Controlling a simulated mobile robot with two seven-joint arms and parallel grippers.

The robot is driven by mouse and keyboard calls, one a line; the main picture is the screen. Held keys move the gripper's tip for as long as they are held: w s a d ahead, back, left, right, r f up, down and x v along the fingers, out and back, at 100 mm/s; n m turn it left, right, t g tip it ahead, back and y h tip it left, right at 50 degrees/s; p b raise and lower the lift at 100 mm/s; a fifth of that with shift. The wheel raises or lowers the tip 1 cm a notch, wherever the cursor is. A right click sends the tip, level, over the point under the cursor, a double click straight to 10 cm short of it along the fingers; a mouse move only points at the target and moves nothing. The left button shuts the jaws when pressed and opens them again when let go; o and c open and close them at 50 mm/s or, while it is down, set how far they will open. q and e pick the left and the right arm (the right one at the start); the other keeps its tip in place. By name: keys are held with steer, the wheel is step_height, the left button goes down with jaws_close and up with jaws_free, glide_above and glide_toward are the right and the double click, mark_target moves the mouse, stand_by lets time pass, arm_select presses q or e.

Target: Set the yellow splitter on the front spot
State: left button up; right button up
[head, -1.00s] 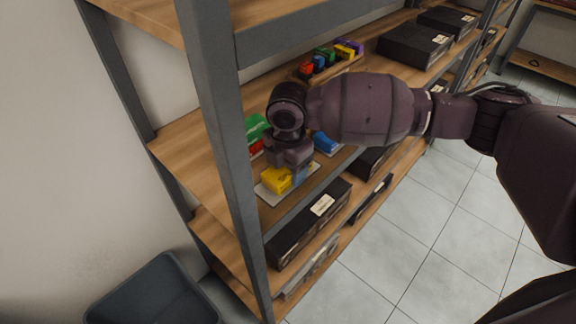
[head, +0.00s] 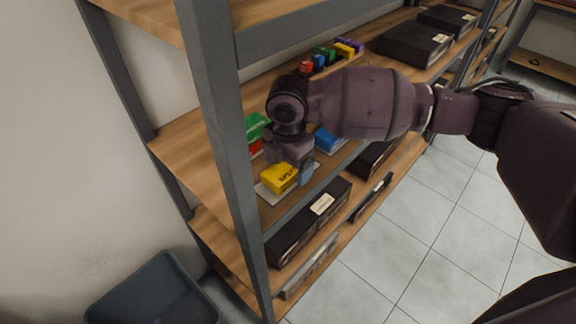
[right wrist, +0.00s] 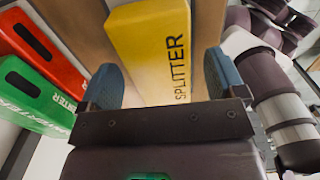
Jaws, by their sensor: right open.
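The yellow splitter (head: 279,178), a box with dark lettering, rests on a pale plate (head: 268,195) at the front edge of the middle shelf. In the right wrist view the splitter (right wrist: 150,45) shows between and beyond my blue fingertips. My right gripper (head: 298,172) is open beside and just above it; its fingers also show in the right wrist view (right wrist: 165,82), with a visible gap on the right side. Whether the left finger touches the splitter I cannot tell. Part of the plate is hidden. My left gripper is not in view.
A green box (head: 256,126) and a red box (head: 255,148) sit behind the splitter. A blue box (head: 329,141) lies to the right. A shelf post (head: 228,150) stands close on the left. Small coloured items (head: 325,56) and black boxes (head: 415,42) lie farther along.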

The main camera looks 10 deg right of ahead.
step_height(320, 180, up, 9)
steer(key=shift+f+p, duration=0.1)
steer(key=shift+p, duration=0.35)
steer(key=shift+r, duration=0.4)
